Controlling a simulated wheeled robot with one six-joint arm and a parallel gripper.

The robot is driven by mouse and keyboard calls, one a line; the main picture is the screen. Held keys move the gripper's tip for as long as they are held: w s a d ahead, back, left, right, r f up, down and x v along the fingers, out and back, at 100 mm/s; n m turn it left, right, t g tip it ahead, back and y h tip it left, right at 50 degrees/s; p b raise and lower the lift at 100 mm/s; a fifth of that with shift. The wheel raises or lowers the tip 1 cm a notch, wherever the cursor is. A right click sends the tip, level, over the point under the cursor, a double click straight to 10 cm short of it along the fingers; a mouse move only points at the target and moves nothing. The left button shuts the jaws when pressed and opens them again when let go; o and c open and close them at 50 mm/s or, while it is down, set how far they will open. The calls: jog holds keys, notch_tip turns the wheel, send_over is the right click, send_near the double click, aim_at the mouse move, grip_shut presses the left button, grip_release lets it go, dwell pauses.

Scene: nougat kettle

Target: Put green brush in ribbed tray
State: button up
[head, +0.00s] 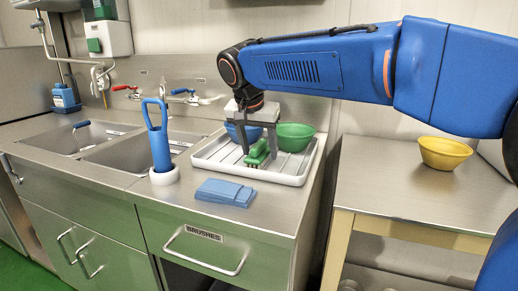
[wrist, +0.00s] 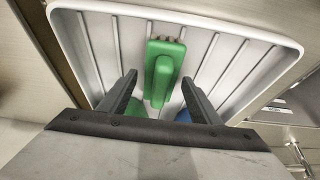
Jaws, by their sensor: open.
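The green brush (head: 257,154) lies on the white ribbed tray (head: 213,160), inside its rim. In the wrist view the brush (wrist: 162,75) shows its green handle and pale bristles along one end, over the slats of the tray (wrist: 225,62). My gripper (head: 258,152) is open above the tray, its fingers pointing down. In the wrist view the two fingers of my gripper (wrist: 159,80) stand apart on either side of the brush, with gaps between them and it.
A green bowl (head: 296,137) and a blue bowl (head: 232,133) stand in the tray's back part. Folded blue cloths (head: 225,192) lie in front of the tray. A blue-handled tool (head: 158,140) stands upright in a white holder on the left. A yellow bowl (head: 444,152) sits on the right table.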

jog(key=v, duration=1.1)
jog(key=shift+r, duration=0.4)
jog(key=shift+s+r, duration=0.1)
jog(key=shift+r, duration=0.1)
jog(key=shift+s, duration=0.1)
